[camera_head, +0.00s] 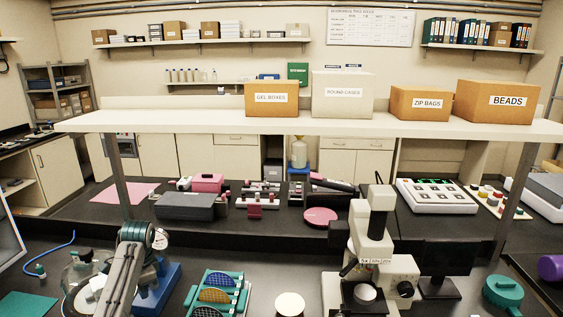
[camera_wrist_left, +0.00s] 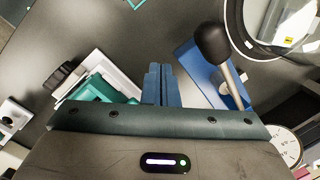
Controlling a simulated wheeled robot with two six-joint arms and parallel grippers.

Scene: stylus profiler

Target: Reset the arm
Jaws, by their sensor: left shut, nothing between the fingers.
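My left gripper (camera_wrist_left: 160,70) shows in the left wrist view with its two blue fingers together and nothing between them. To the right of the fingers is a blue device with a pale lever (camera_wrist_left: 231,80) ending in a black knob (camera_wrist_left: 212,42); the fingers look apart from it. A round dial gauge (camera_wrist_left: 285,146) shows at the lower right. In the head view the blue base (camera_head: 160,286) stands beside my left arm (camera_head: 108,278), which hides part of it. I cannot tell the lever's position there. My right gripper is not in view.
Right of the blue base is a teal rack (camera_head: 240,288) with coloured discs. A microscope (camera_head: 372,225) and a dark monitor (camera_head: 438,256) stand farther right. A glass flask (camera_head: 82,268) is at the left. A shelf with labelled boxes (camera_head: 343,95) spans behind.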

